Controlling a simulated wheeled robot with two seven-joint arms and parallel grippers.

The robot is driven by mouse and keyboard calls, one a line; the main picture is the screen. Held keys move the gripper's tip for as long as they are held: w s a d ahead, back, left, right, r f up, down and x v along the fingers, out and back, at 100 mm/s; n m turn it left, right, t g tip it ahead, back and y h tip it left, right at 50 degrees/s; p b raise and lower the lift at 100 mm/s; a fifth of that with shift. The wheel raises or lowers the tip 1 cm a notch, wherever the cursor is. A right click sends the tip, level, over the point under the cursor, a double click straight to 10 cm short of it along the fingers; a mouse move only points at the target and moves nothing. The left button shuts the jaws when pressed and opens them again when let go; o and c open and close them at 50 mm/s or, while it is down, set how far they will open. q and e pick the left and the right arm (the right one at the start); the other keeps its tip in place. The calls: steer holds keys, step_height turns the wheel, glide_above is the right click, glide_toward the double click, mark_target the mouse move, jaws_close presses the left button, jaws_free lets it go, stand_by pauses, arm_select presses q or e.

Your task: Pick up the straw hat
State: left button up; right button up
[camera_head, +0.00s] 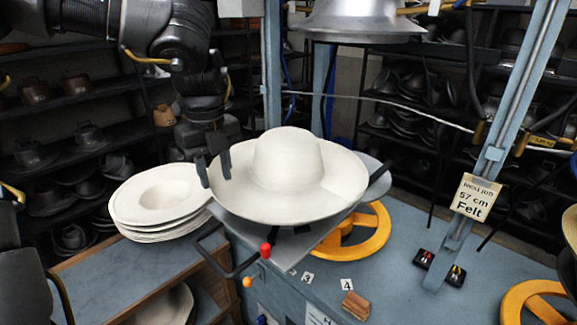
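A cream hat (287,160), which looks like the straw hat, sits crown up with a wide upturned brim on the grey metal plate of the press (372,165). My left gripper (213,168) is at the hat's left brim. Its two dark fingers stand apart, one at the outer edge and one over the inner side of the brim. I cannot tell whether either finger touches the brim. My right gripper is not in view.
Several pale hats (160,196) are stacked on a side table at left. A metal press head (362,20) hangs above. Yellow handwheels (357,232), a blue post (497,140) with a sign (476,195), and a wooden block (356,305) stand around the blue bench.

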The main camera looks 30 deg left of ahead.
mark_target(219, 196)
arm_select(q)
steer(key=shift+s+f+p, duration=0.1)
steer(key=shift+p, duration=0.25)
steer(key=f+p, duration=0.1)
steer(key=f, duration=0.1)
steer(key=f+p, duration=0.1)
steer(key=f, duration=0.1)
steer(key=shift+w+a+f+p, duration=0.15)
steer(key=shift+w+f+p, duration=0.05)
steer(key=shift+p, duration=0.1)
steer(key=shift+f, duration=0.25)
steer(key=shift+s, duration=0.1)
steer(key=shift+c, duration=0.7)
jaws_close()
